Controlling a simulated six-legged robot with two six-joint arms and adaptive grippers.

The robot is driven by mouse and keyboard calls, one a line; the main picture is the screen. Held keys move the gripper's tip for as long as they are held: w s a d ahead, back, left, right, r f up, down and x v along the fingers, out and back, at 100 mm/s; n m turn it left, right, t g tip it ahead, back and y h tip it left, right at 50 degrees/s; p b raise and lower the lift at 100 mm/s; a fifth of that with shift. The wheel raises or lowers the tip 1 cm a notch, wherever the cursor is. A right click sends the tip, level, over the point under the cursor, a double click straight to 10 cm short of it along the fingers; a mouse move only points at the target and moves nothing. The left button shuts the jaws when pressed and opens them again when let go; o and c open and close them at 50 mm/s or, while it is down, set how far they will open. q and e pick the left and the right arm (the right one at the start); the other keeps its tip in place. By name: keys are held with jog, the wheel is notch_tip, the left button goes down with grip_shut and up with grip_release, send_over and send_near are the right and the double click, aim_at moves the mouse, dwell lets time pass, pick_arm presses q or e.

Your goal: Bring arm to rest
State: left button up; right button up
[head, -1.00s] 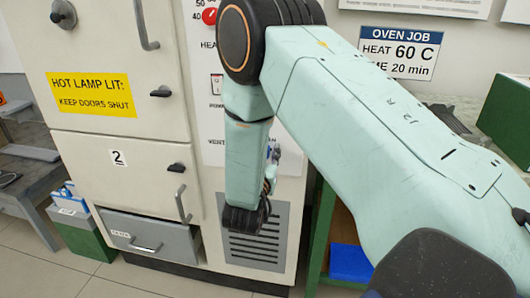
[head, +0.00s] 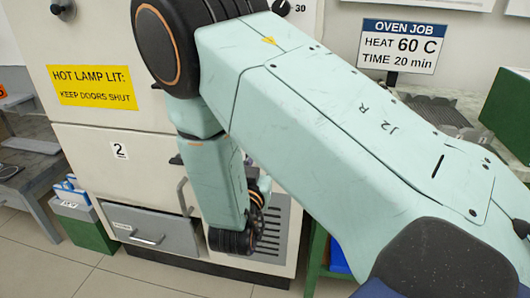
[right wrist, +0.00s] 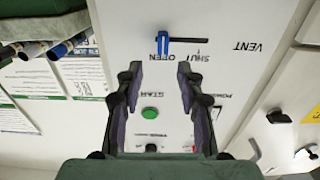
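My right arm (head: 330,115), pale green and marked J2 R, crosses the head view from the lower right and bends down in front of the cabinet. Its gripper (right wrist: 160,72) shows in the right wrist view with two dark fingers apart and nothing between them. It faces a white panel (right wrist: 222,75) with a blue lever (right wrist: 165,45) by the words OPEN and SHUT and a green button (right wrist: 149,113). In the head view the arm hides most or all of this gripper. My left gripper is not in view.
The cabinet (head: 90,150) has shut doors, a yellow warning label (head: 92,87) and a grey drawer (head: 155,235). An oven job sign (head: 398,47) stands behind the arm. A green box (head: 508,110) is at right. Open floor (head: 45,275) lies at lower left.

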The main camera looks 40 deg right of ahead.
jog(key=shift+s+a, duration=0.35)
dwell(0.4)
jog(key=s+a+f+n+g+y, duration=0.1)
jog(key=s+a+f+n+y, duration=0.15)
jog(key=f, duration=0.35)
jog(key=s+a+f+n+g+y+p, duration=0.1)
jog(key=s+a+f+n+g+y, duration=0.1)
jog(key=s+f+y, duration=0.3)
jog(key=a+f+n+g+y, duration=0.1)
jog(key=a+f+n+y, duration=0.15)
jog(key=f, duration=0.45)
jog(key=s+a+f+n+g+y, duration=0.1)
jog(key=s+f+g, duration=0.1)
jog(key=s, duration=0.5)
jog(key=s+a+f+g+y+p, duration=0.1)
jog(key=s+a+f+g, duration=0.1)
jog(key=s, duration=0.6)
jog(key=s+a+f+n+g+y+p, duration=0.1)
jog(key=s+a+f+g, duration=0.1)
jog(key=s, duration=0.6)
jog(key=shift+n+g+y, duration=0.3)
jog(key=shift+g+y, duration=0.1)
jog(key=shift+g, duration=0.4)
jog(key=shift+s+d, duration=0.1)
